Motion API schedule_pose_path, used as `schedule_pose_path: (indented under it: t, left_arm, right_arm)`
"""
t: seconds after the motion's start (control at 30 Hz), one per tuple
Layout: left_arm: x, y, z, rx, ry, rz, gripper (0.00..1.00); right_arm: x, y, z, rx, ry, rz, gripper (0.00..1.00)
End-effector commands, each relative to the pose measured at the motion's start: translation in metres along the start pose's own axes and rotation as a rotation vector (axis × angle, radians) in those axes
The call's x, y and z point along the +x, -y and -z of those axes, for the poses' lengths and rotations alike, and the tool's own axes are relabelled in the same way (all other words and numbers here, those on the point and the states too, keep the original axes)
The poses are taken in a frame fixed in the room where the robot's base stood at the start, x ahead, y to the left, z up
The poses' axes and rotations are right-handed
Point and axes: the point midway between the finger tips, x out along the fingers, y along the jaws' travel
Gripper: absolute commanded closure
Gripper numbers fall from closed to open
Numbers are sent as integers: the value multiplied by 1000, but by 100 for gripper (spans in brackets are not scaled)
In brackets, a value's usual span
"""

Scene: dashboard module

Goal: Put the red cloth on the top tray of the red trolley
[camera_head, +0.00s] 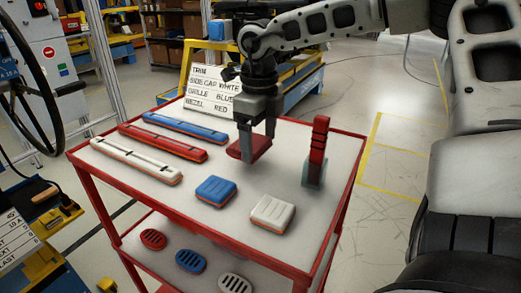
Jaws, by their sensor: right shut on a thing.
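My right gripper (257,142) points down over the top tray (222,228) of the red trolley (331,244), a little right of its middle. Its fingers are shut on a flat red piece (235,149). The fingers partly hide this piece. It is low over the tray, and I cannot tell whether it touches the surface. I also cannot tell whether it is the red cloth or a hard cap like the blue and white ones. No other cloth is clearly seen. My left gripper is out of view.
Blue, red and white strips lie at the tray's left. A blue cap (215,191) and a white cap (272,213) lie in front. A red upright tool (318,140) stands in a holder at right. A label card (209,92) stands at the back. Slotted oval grilles lie below.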

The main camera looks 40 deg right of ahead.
Motion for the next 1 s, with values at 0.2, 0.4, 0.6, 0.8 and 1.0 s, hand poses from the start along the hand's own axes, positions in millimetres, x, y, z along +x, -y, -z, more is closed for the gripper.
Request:
schedule_pose_path:
  t: [0.2,0.4,0.6,0.8,1.0]
  left_arm:
    - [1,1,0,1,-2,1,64]
    - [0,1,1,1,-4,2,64]
    - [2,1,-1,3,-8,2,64]
    - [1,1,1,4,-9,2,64]
    - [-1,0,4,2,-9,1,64]
  right_arm:
    - [32,4,2,0,-4,-1,43]
    - [35,3,1,0,-1,0,43]
    - [38,3,1,0,-1,0,15]
    - [37,3,1,0,-1,0,0]
    - [29,4,1,0,1,1,0]
